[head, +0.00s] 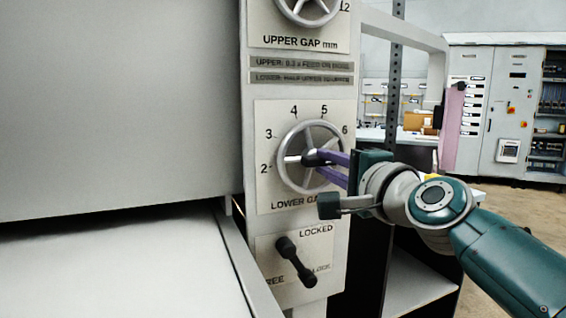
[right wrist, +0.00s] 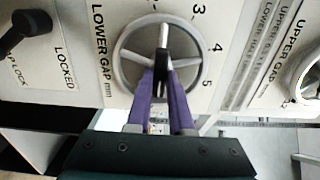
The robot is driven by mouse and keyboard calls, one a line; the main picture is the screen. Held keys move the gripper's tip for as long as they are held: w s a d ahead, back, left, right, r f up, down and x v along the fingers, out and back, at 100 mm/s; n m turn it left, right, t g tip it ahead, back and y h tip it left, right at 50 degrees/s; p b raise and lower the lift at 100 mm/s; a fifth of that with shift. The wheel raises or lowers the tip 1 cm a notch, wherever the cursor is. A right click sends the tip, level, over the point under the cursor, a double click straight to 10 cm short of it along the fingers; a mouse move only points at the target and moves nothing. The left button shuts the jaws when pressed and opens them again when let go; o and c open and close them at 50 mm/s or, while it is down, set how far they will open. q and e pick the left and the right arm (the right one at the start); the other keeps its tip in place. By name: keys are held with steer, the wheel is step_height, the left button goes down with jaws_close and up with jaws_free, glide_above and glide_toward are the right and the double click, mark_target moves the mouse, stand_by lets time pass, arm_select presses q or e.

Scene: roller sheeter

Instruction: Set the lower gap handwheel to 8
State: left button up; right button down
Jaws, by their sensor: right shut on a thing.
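The lower gap handwheel (head: 283,140) is a grey spoked wheel on a white plate lettered LOWER GAP, with numbers 2 to 6 readable around it in the head view. It also shows in the right wrist view (right wrist: 121,62). A bright spoke points left, close to the 2; I cannot tell whether it is the pointer. The 8 is not visible. My right gripper (head: 320,160) has its purple fingers (right wrist: 160,92) closed on the dark central part of the wheel, covering its right side. My left gripper is not in view.
Above is the upper gap handwheel (head: 308,8). Below is a black lock lever (head: 294,262), slanted between the LOCKED and FREE markings. A pale machine cover (head: 120,100) fills the left. Electrical cabinets (head: 510,100) stand at the back right, with open floor before them.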

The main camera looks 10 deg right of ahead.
steer(key=shift+m, duration=0.8)
steer(key=c, duration=0.8)
jaws_free()
steer(key=shift+s+d+p, duration=0.1)
steer(key=shift+s+p, duration=0.35)
steer(key=shift+s, duration=0.15)
steer(key=s+d+p, duration=0.1)
steer(key=s, duration=0.7)
steer(key=shift+s+d+p, duration=0.3)
steer(key=shift+d, duration=0.05)
steer(key=shift+a, duration=0.1)
